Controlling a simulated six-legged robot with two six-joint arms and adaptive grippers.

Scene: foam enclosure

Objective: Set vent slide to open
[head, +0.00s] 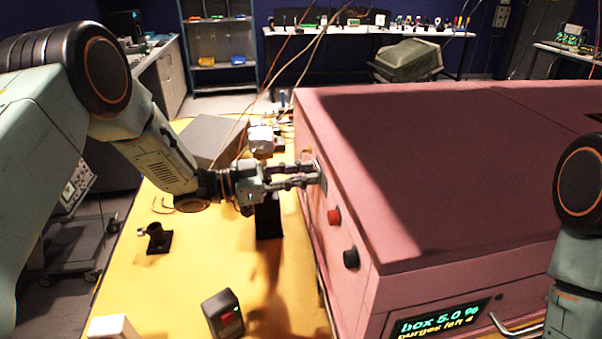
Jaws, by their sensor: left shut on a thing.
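The large pink foam box (345,225) fills the right half of the head view. The vent slide (319,170) is a small part on its left side wall, mostly hidden by my fingers. My left gripper (314,175) reaches in from the left and is shut on the vent slide, with its fingertips at the wall. How far along its track the slide stands cannot be told. My right arm shows at the right edge; its gripper is out of the picture.
Below the slide, a red button (334,216) and a black knob (351,258) stick out of the wall. A small dark device (223,313) and black stand (157,238) are on the yellow table (120,270).

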